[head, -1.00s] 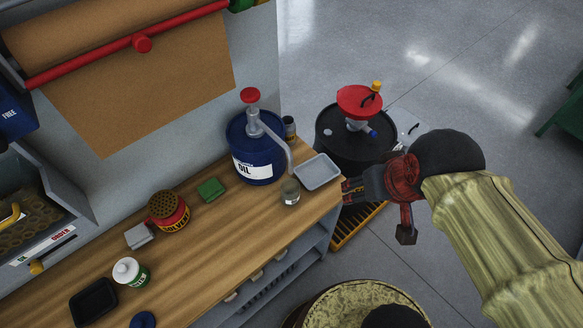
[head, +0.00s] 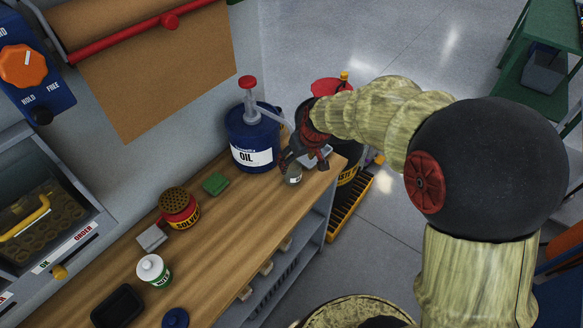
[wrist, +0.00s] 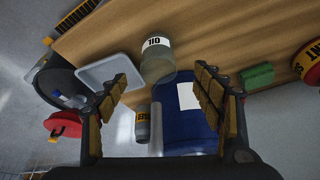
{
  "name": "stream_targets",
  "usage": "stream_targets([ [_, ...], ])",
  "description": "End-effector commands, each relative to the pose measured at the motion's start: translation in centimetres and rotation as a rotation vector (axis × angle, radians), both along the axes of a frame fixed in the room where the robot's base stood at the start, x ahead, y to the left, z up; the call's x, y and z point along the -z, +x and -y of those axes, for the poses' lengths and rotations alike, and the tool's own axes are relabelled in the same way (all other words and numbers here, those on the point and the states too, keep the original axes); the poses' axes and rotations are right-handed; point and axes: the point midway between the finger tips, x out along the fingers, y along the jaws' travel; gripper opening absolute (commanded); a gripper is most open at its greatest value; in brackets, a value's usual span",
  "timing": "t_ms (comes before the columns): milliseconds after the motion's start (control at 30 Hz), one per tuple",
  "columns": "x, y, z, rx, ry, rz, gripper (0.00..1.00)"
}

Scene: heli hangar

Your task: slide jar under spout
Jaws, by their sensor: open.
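The small clear jar (head: 293,175) stands upright on the bench near its right end; in the wrist view the jar (wrist: 158,65) shows a white OIL label. My gripper (head: 303,162) is open above and behind it. In the wrist view the jar sits ahead of and between the spread fingers of my gripper (wrist: 160,82); I see no grip on it. The blue oil drum (head: 248,135) with its red-knobbed pump stands just behind and left. Its grey spout (head: 268,108) reaches right; its tip is hidden behind my gripper in the head view.
A grey tray (wrist: 108,72) lies beside the jar at the bench end.

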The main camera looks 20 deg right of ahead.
Motion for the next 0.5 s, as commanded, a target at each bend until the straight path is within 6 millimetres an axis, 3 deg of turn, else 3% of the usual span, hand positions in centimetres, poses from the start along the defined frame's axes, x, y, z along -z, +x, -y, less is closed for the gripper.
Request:
stream_targets([
  [500, 0.44, 0.13, 0.01, -0.027, -0.013, 0.006, 0.67],
])
